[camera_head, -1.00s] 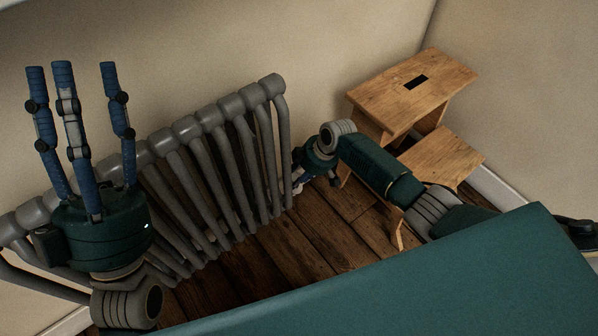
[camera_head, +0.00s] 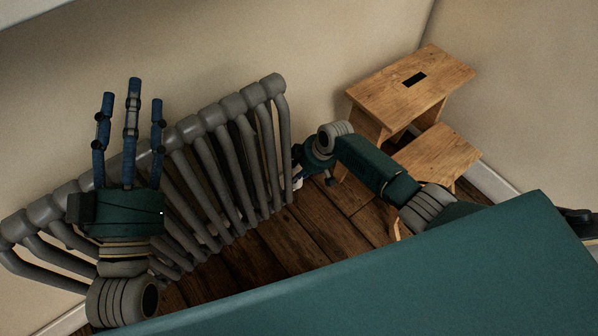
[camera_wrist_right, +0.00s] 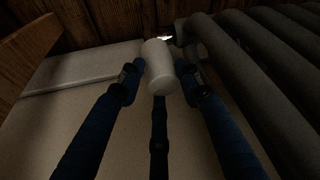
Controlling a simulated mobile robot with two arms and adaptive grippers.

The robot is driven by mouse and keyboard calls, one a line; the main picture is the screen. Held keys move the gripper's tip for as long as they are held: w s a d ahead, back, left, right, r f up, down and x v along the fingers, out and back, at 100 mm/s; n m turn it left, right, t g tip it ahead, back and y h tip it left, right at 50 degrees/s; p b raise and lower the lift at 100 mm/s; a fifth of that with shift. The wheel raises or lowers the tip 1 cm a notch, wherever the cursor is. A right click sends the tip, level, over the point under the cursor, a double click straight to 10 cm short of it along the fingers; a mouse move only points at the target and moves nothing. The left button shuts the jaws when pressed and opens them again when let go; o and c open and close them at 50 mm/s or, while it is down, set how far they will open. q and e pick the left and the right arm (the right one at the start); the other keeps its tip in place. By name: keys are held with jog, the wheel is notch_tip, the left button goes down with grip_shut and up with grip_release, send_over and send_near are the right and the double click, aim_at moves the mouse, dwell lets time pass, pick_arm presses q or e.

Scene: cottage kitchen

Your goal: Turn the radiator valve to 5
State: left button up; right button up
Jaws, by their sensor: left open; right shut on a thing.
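The radiator valve (camera_wrist_right: 160,70) is a white cylindrical head in the right wrist view, beside the end of the radiator. My right gripper (camera_wrist_right: 162,84) is around it, with blue fingers closed on its sides. No numbers on the valve can be read. In the head view my right gripper (camera_head: 299,172) is low at the radiator's right end, mostly hidden by its own wrist, and the valve is hardly visible there. My left gripper (camera_head: 132,105) is open and empty, fingers pointing up, in front of the radiator's left part.
The grey ribbed radiator (camera_head: 215,120) stands along the wall, close to both arms. The dark plank floor (camera_head: 285,250) between is bare.

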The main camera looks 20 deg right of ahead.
jog(key=o, duration=1)
jog(key=shift+s+a, duration=0.1)
jog(key=shift+a, duration=0.45)
jog(key=shift+o, duration=0.2)
jog(key=shift+d, duration=0.1)
jog(key=shift+d+r, duration=0.15)
jog(key=shift+r, duration=0.25)
jog(key=v, duration=0.7)
jog(key=shift+s, duration=0.15)
jog(key=shift+d, duration=0.15)
